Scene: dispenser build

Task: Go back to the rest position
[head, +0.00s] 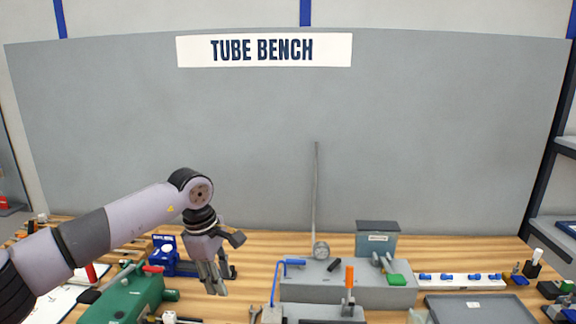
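My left gripper (216,286) hangs from the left arm, pointing down above the wooden bench (250,243), left of the grey fixture. Its fingers look close together, and I cannot make out whether there is a gap between them. I see nothing held in it. My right gripper and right arm are not in view.
A green machine (125,300) and a blue device (165,256) stand left of the gripper. A grey fixture (340,283) with a tall thin rod (316,195) stands to its right. Further right are a white rail (460,281) and a grey tray (478,310). A grey panel (420,130) stands behind.

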